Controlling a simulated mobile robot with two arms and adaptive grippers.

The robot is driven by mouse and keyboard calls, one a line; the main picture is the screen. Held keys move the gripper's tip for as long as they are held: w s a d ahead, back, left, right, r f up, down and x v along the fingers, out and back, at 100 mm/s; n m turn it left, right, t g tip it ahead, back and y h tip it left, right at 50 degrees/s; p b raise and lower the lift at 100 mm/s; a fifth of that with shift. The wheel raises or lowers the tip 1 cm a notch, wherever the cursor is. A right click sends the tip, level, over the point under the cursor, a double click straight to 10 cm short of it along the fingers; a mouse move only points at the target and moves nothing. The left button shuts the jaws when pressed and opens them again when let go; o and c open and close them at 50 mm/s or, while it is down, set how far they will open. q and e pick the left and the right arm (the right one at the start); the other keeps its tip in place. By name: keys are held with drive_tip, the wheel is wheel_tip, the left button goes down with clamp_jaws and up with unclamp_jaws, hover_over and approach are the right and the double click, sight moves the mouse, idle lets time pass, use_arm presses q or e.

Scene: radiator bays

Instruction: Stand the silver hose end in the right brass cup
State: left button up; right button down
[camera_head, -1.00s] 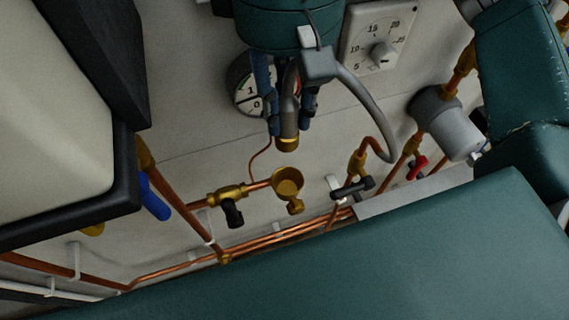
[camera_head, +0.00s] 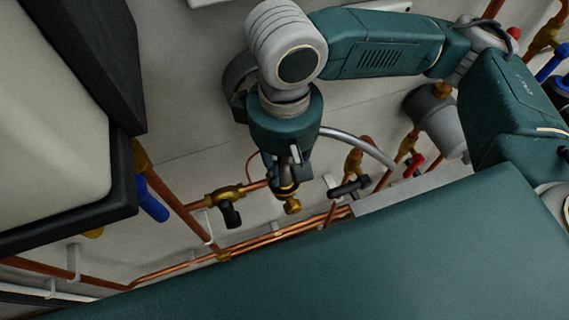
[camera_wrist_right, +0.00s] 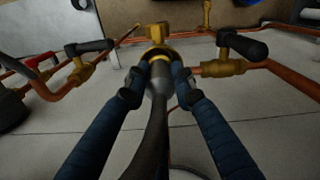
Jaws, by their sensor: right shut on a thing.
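My right gripper (camera_head: 281,178) points down at the brass cup (camera_head: 285,192). It is shut on the silver hose end, which the gripper mostly hides in the head view. In the right wrist view the two blue fingers (camera_wrist_right: 157,72) close on the silver hose end (camera_wrist_right: 158,82), and its tip is at the brass cup's mouth (camera_wrist_right: 158,52). I cannot tell how deep the tip sits in the cup. The grey hose (camera_head: 357,142) curves off to the right. My left gripper is not in view.
A brass valve with a black handle (camera_head: 231,214) is left of the cup. Another black-handled valve (camera_head: 350,187) is to its right. Copper pipes (camera_head: 270,240) run below. A grey cylinder (camera_head: 437,118) and a red handle (camera_head: 415,162) stand further right.

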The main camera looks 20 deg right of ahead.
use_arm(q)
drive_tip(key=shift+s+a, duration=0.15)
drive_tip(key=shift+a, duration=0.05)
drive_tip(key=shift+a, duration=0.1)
use_arm(e)
drive_tip(key=shift+a, duration=0.1)
drive_tip(key=shift+f, duration=0.3)
drive_tip(key=c, duration=1.4)
unclamp_jaws()
drive_tip(key=shift+c, duration=0.2)
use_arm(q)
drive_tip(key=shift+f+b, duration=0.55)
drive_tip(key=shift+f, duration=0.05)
use_arm(e)
wheel_tip(320, 180, up, 13)
drive_tip(key=shift+f, duration=0.15)
